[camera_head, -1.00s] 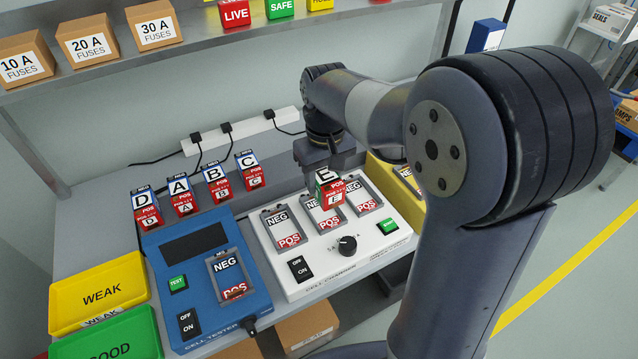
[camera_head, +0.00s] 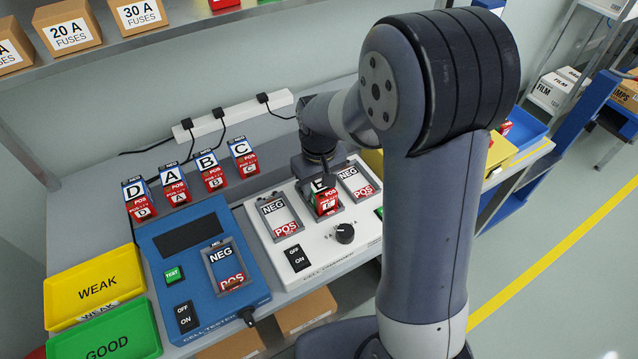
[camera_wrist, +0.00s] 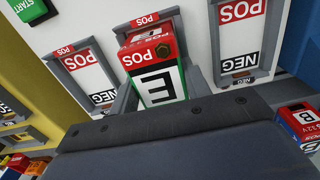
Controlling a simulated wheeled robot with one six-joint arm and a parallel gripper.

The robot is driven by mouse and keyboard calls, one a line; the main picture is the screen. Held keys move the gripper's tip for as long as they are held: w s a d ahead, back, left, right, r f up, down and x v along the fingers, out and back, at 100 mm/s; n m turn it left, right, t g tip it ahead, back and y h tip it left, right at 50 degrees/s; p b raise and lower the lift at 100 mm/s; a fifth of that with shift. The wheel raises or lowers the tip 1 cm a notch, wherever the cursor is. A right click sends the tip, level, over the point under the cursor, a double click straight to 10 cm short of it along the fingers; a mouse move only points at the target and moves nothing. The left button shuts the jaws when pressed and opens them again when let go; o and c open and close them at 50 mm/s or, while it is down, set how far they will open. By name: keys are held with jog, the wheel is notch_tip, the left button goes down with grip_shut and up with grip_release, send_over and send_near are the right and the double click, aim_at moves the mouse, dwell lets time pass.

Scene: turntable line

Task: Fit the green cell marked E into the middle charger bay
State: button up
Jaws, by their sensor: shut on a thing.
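The cell marked E (camera_head: 326,203) has a red POS end, a white label and green edges. It stands at the middle bay of the white charger (camera_head: 262,228). My gripper (camera_head: 322,182) is above the bay, shut on the cell. In the wrist view the cell (camera_wrist: 157,82) lies within the outline of the middle bay (camera_wrist: 146,20), its red end toward the bay's POS label. The gripper body hides the cell's other end. I cannot tell whether the cell touches the bay floor. The left bay (camera_head: 279,216) and right bay (camera_head: 358,181) are empty.
Cells D (camera_head: 139,200), A (camera_head: 174,184), B (camera_head: 210,171) and C (camera_head: 243,157) stand behind the blue tester (camera_head: 165,270). Yellow WEAK (camera_head: 97,287) and green GOOD (camera_head: 108,345) trays are at left. A power strip (camera_head: 240,113) lies behind.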

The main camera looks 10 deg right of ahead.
aim_at(319, 183)
jog(key=shift+f, duration=0.15)
jog(key=o, duration=1.4)
notch_tip(319, 183, up, 12)
jog(key=shift+r, duration=0.25)
jog(key=shift+f, duration=0.1)
